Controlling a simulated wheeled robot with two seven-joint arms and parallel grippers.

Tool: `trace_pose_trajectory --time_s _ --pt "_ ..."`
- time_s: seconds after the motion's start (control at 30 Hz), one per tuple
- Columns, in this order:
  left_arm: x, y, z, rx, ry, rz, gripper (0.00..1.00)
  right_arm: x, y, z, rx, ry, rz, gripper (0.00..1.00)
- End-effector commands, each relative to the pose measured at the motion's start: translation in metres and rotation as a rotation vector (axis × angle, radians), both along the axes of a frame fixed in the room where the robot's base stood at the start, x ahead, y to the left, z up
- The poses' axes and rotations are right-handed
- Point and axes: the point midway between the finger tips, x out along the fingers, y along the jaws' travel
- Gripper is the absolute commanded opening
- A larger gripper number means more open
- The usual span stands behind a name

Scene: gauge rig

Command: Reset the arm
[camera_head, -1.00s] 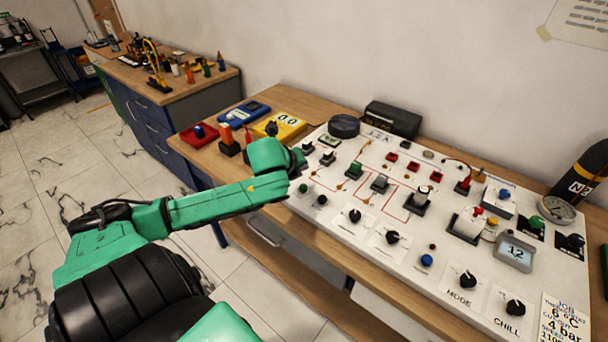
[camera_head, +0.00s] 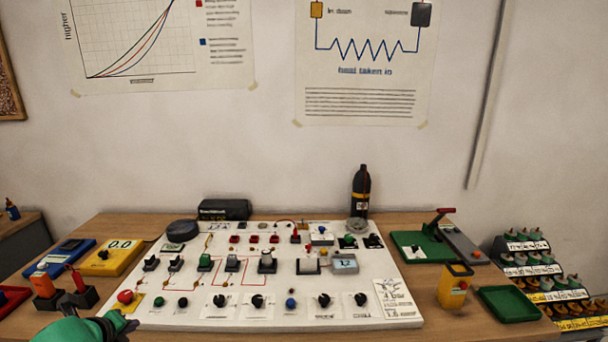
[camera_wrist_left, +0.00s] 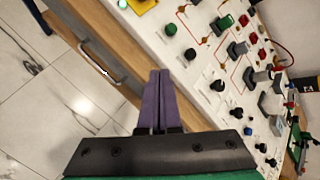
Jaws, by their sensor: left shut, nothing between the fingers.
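My left gripper (camera_head: 120,323) shows at the bottom left of the head view, with my green arm behind it, by the front left corner of the white gauge panel (camera_head: 205,316). In the left wrist view the two purple fingers (camera_wrist_left: 160,73) are shut together with nothing between them. They lie over the table's front edge, beside the panel's edge. Part of the gripper is cut off or hidden in the head view. My right gripper is not in view.
The panel carries several knobs and switches and a small display (camera_head: 344,263). Left are a yellow meter (camera_head: 108,258) and a blue meter (camera_head: 60,257). Right are a yellow device (camera_head: 454,287), a green tray (camera_head: 510,304) and a lever base (camera_head: 420,246). A dark bottle (camera_head: 361,190) stands behind.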

Motion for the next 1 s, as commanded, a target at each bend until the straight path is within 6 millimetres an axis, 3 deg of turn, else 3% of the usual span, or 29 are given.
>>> trace_pose_trajectory --time_s 0.2,0.37,0.57,0.63,0.77,0.83,0.93,1.0 --pt "-0.004 0.027 -0.038 -0.119 -0.005 0.159 0.0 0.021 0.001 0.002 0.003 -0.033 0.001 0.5" --pt "-0.012 0.047 -0.076 -0.222 -0.006 0.299 0.0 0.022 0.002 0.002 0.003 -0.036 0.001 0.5" --pt "-0.039 0.072 -0.149 -0.385 0.002 0.543 0.0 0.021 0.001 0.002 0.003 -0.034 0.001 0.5" --pt "-0.056 0.078 -0.182 -0.448 0.01 0.646 0.0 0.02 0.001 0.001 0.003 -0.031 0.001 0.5" --pt "-0.103 0.077 -0.261 -0.582 0.037 0.877 0.0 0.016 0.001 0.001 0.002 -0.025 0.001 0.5" --pt "-0.14 0.065 -0.311 -0.661 0.062 1.026 0.0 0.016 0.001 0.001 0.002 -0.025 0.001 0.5" --pt "-0.202 0.034 -0.377 -0.758 0.108 1.234 0.0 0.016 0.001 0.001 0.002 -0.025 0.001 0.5" --pt "-0.247 0.002 -0.416 -0.815 0.147 1.368 0.0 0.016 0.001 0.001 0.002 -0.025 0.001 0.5"
